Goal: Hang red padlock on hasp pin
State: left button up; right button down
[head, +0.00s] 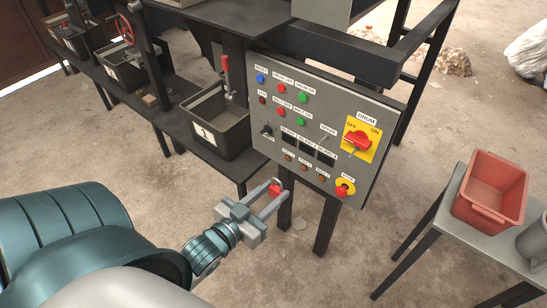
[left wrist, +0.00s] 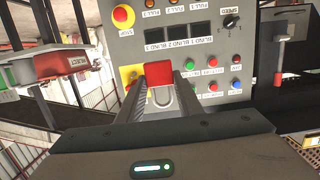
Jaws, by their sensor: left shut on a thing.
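My left gripper (head: 275,187) is shut on the red padlock (head: 275,191), low in front of the control panel (head: 280,130). In the left wrist view, which looks upside down, the padlock (left wrist: 159,73) sits between the two finger ends (left wrist: 160,82), its pale shackle pointing toward the bottom of the picture. The red DRUM switch (head: 357,141) on its yellow plate is at the panel's right, up and right of the gripper. In the left wrist view the yellow plate (left wrist: 130,74) is partly covered by padlock and finger. I cannot make out the hasp pin clearly. My right gripper is not in view.
The panel carries several coloured buttons and a red stop button (head: 344,188) on yellow at lower right. A black bin (head: 218,128) stands left of the panel. A red crate (head: 491,188) sits on a grey table (head: 460,215) at right. Dark legs stand below the panel.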

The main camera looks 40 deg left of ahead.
pick_arm(q)
jog(key=shift+s, duration=0.25)
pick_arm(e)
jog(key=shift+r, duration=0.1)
pick_arm(q)
jog(key=shift+s+a+p, duration=0.1)
jog(key=shift+s+p, duration=0.65)
jog(key=shift+s, duration=2.05)
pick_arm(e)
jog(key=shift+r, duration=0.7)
